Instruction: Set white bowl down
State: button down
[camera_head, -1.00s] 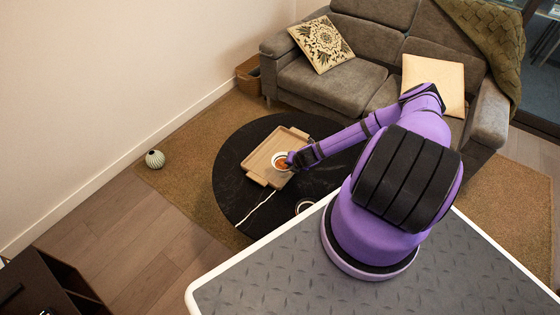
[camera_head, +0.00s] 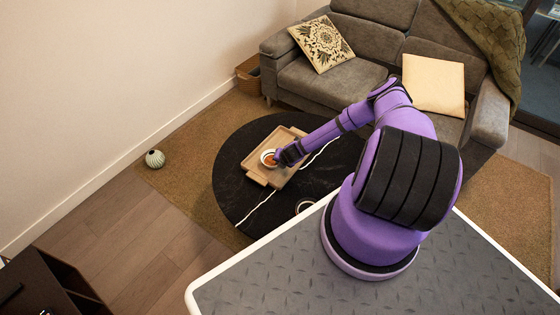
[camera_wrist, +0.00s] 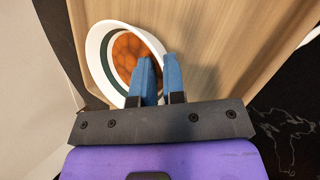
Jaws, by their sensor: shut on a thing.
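The white bowl (camera_head: 268,158) has an orange-brown patterned inside and a dark green band. It is over the left part of the wooden tray (camera_head: 259,177) on the black round table. In the wrist view the bowl (camera_wrist: 96,45) looks tilted, its near rim running between my blue fingertips. My gripper (camera_head: 278,158) is shut on that rim; in the wrist view the gripper (camera_wrist: 159,75) covers part of the near side. I cannot tell whether the bowl's base touches the tray.
The black round table (camera_head: 232,185) has free room around the tray. Another round item (camera_head: 304,205) sits at its near edge, partly hidden by my base. A grey sofa (camera_head: 335,85) with cushions stands behind.

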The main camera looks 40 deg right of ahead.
jog(key=c, duration=1.2)
grip_release()
jog(key=shift+f, duration=0.1)
jog(key=v, duration=1.2)
